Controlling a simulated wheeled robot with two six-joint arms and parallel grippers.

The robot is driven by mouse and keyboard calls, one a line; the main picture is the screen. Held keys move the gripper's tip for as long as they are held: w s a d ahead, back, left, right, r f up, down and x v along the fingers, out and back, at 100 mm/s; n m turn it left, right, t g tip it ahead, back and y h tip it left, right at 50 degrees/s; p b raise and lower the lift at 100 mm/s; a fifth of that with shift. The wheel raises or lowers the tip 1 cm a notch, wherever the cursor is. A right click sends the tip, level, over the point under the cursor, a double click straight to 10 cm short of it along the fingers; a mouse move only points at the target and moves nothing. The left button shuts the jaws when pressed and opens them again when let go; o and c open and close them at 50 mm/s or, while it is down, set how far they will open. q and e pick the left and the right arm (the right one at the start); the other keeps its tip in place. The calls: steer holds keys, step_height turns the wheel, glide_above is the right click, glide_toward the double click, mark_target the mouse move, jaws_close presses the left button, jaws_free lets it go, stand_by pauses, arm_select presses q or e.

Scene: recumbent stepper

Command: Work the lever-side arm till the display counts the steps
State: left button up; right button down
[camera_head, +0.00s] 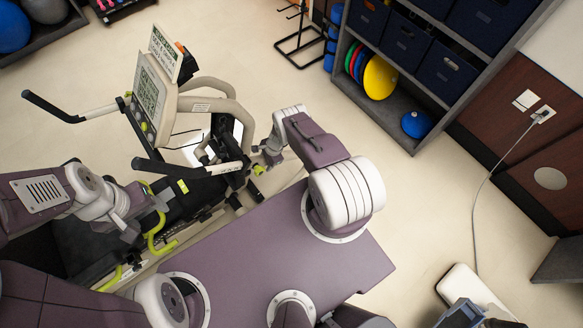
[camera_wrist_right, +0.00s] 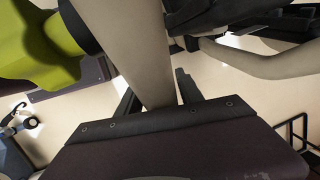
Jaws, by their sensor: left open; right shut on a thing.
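The recumbent stepper's display (camera_head: 150,94) faces me at the upper left. Its digits are too small to read. The near arm of the stepper ends in a black grip (camera_head: 165,168). The far arm has a black grip (camera_head: 52,112) too. My right gripper (camera_head: 262,157) is at the near arm's lower end and shut on it. In the right wrist view the beige tube (camera_wrist_right: 147,45) runs down to the gripper, beside a yellow-green part (camera_wrist_right: 40,50). My left gripper (camera_head: 148,208) is open near the yellow-green lever (camera_head: 158,240) by the seat. I cannot tell whether they touch.
A shelf unit (camera_head: 392,112) with dark bins and coloured discs stands at the upper right. A black rack (camera_head: 300,45) is behind the stepper. A cable (camera_head: 478,200) runs from the wall outlet to the floor.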

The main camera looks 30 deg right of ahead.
steer(key=shift+s+a+r, duration=0.25)
steer(key=shift+s+a, duration=0.05)
steer(key=shift+a, duration=0.4)
arm_select(q)
steer(key=shift+r, duration=0.55)
arm_select(e)
steer(key=shift+a+f, duration=0.1)
steer(key=shift+a, duration=0.05)
arm_select(q)
steer(key=shift+f, duration=0.3)
arm_select(e)
steer(key=a+r+h, duration=0.2)
steer(key=a, duration=0.7)
steer(key=shift+s+r, duration=0.2)
steer(key=shift+s, duration=0.25)
